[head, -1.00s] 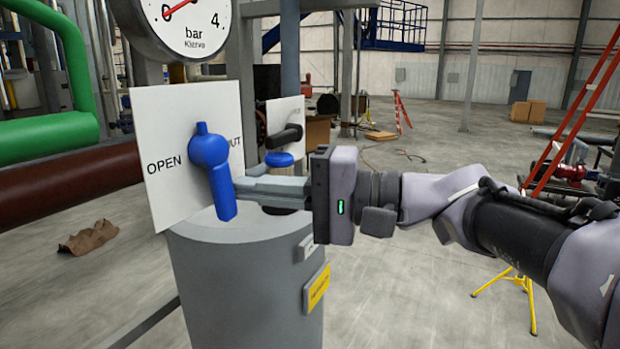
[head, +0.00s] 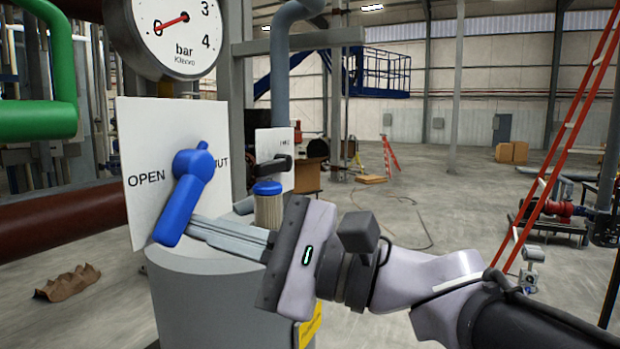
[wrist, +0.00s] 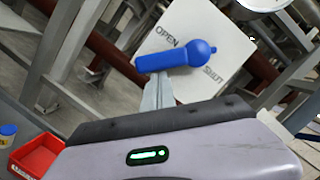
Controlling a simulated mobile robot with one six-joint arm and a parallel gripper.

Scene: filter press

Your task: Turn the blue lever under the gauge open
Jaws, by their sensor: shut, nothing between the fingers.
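The blue lever (head: 184,197) is in front of a white plate (head: 137,135) marked OPEN on the left and SHUT, partly hidden, on the right. In the wrist view the lever (wrist: 175,58) lies across just beyond the fingertips (wrist: 157,78); contact there is hard to tell.
A grey cylinder (head: 190,300) stands below the plate. A second small plate with a black handle (head: 270,165) and a blue-capped container (head: 268,205) are behind. A red bin (wrist: 36,155) shows in the wrist view.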

